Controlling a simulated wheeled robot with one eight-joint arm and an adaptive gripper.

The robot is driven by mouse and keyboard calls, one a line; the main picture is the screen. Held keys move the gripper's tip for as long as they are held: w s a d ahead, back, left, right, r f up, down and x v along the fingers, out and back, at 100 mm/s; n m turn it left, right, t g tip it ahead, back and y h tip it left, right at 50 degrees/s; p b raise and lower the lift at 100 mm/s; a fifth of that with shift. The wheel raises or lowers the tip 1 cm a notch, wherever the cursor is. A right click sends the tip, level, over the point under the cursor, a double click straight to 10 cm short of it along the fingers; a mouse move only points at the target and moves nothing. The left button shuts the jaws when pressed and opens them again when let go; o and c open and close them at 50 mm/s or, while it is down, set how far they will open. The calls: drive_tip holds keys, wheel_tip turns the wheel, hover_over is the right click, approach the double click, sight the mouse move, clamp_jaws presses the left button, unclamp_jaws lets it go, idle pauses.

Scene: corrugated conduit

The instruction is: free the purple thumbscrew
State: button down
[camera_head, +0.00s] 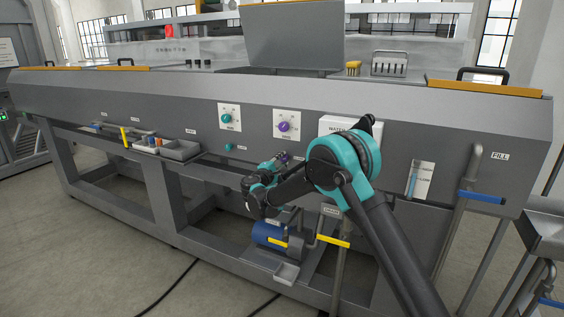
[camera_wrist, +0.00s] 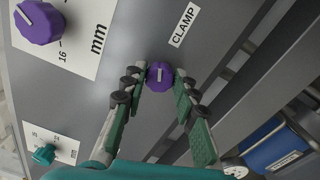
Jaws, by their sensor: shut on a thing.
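The purple thumbscrew (camera_wrist: 160,74) is a small knob with a light line on its face, on the grey machine front next to a CLAMP label (camera_wrist: 184,26). My gripper (camera_wrist: 157,79) has one finger on each side of it in the wrist view, shut on it. The thumbscrew still sits at the panel. In the head view my gripper (camera_head: 277,164) reaches the panel below the purple dial (camera_head: 283,125), and the thumbscrew is mostly hidden there. The purple dial also shows at the upper left of the wrist view (camera_wrist: 38,22), on a white mm plate.
A teal dial (camera_head: 228,118) sits left of the purple one, with a teal thumbscrew (camera_head: 228,147) below it. A blue motor (camera_head: 268,236) stands beneath my gripper. A tray of small parts (camera_head: 180,150) is at the left. Pipes with a blue handle (camera_head: 481,196) stand at the right.

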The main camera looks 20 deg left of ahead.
drive_tip(key=shift+m, duration=2.4)
drive_tip(key=c, duration=1.2)
unclamp_jaws()
drive_tip(key=shift+o, duration=0.2)
drive_tip(key=s, duration=1.2)
drive_tip(key=shift+a+f, duration=0.25)
drive_tip(key=shift+a, duration=0.2)
